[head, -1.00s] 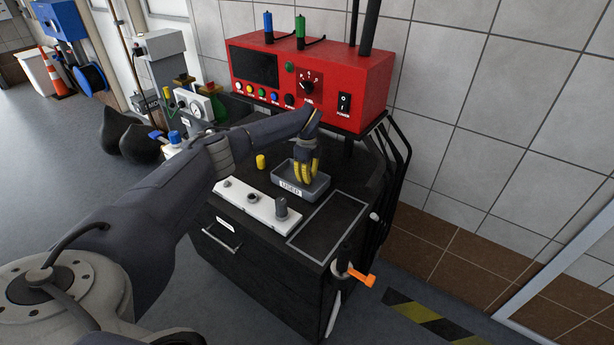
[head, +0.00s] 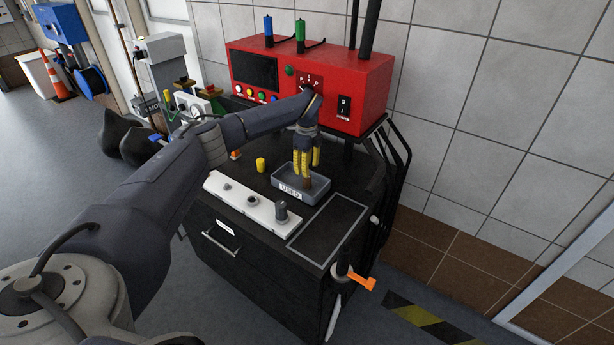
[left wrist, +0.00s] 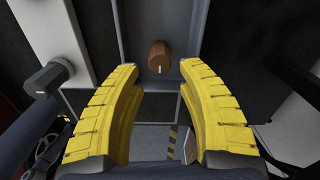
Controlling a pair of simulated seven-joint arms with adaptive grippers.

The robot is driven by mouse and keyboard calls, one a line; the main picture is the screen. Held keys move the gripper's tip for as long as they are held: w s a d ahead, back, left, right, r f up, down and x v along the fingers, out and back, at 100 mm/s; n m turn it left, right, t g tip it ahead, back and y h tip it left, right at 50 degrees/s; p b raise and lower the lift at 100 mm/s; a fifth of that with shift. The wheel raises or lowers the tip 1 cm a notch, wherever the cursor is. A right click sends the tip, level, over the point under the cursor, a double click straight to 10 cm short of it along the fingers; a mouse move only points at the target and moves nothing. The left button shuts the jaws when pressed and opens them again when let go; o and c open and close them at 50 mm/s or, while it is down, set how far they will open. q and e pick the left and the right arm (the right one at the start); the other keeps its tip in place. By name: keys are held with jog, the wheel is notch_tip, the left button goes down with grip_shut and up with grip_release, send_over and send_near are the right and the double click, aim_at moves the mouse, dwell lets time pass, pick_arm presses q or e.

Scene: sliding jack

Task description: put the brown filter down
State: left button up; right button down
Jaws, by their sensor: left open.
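The brown filter (head: 308,184) is in the grey tray (head: 318,193) labelled USED on the black cabinet top. It also shows in the left wrist view (left wrist: 159,57), between and beyond the yellow fingertips. My left gripper (head: 307,172) points down over the tray, with its fingertips just above or beside the top of the filter. In the left wrist view my left gripper (left wrist: 160,68) is open, with a clear gap between its fingers and nothing held. The fingers partly hide the filter in the head view. My right gripper is not in view.
A white strip with sockets and a grey knob (head: 281,211) lies in front of the tray. A yellow cylinder (head: 261,164) stands left of the tray. The red control box (head: 330,85) rises close behind. An outlined black panel (head: 329,227) to the right is bare.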

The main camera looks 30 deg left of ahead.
pick_arm(q)
notch_tip(320, 180, up, 6)
jog(key=shift+r, duration=0.2)
dwell(0.6)
